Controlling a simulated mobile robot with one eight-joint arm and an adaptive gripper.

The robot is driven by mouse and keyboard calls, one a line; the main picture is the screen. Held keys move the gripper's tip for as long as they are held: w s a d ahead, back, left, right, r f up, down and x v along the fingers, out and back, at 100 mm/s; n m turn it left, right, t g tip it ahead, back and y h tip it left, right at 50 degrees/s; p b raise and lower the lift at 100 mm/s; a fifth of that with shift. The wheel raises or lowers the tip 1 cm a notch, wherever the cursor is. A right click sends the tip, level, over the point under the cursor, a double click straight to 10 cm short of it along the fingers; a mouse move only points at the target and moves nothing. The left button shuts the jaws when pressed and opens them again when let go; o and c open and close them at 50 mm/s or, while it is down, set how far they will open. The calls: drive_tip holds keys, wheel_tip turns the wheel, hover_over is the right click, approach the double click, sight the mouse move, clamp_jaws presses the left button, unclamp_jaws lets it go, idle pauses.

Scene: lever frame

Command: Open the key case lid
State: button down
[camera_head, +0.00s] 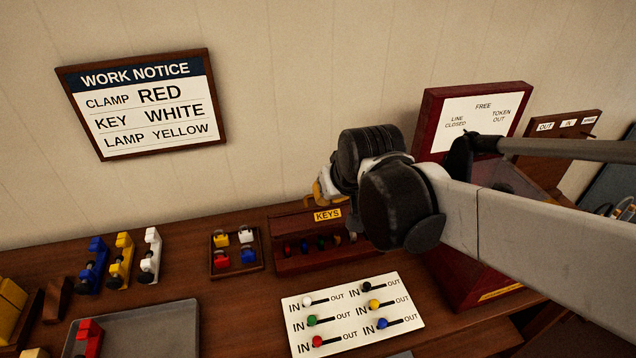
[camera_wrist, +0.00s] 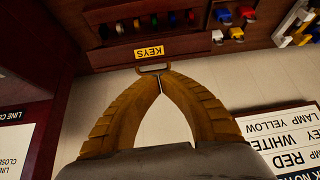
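The dark red wooden key case (camera_head: 290,262) stands at the back of the bench, with a row of coloured keys inside. Its yellow KEYS label (camera_head: 327,215) is on the upper board, which I take to be the lid (camera_wrist: 115,55); its exact angle is hard to tell. A small loop handle (camera_wrist: 145,71) sticks out from the lid's edge by the label. My gripper (camera_head: 322,190) is at this edge. In the wrist view its two ochre fingers (camera_wrist: 161,77) meet at the tips on the handle. My wrist hides the case's right end in the head view.
A board of coloured IN/OUT sliders (camera_head: 352,313) lies in front of the case. A tray of coloured padlocks (camera_head: 237,268) stands left of it, with clamps (camera_head: 122,262) farther left. A red cabinet (camera_head: 433,125) stands close on the right, behind my arm. A work notice (camera_head: 145,103) hangs above.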

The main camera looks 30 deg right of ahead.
sight(323, 210)
drive_tip(key=shift+m, duration=0.3)
drive_tip(key=w+d+f+b, duration=0.1)
drive_tip(key=w+f+b, duration=0.1)
drive_tip(key=w+f, duration=0.1)
drive_tip(key=w+d+f+b, duration=0.1)
drive_tip(key=w+d+f, duration=0.1)
drive_tip(key=w+f, duration=0.2)
drive_tip(key=w+d+f+b, duration=0.2)
drive_tip(key=w+f, duration=0.2)
drive_tip(key=shift+w+d+f+b, duration=0.2)
drive_tip(key=shift+w+f+b, duration=0.05)
drive_tip(key=shift+f+b, duration=0.1)
drive_tip(key=shift+w+g, duration=0.15)
drive_tip(key=shift+g, duration=0.15)
drive_tip(key=shift+w, duration=0.3)
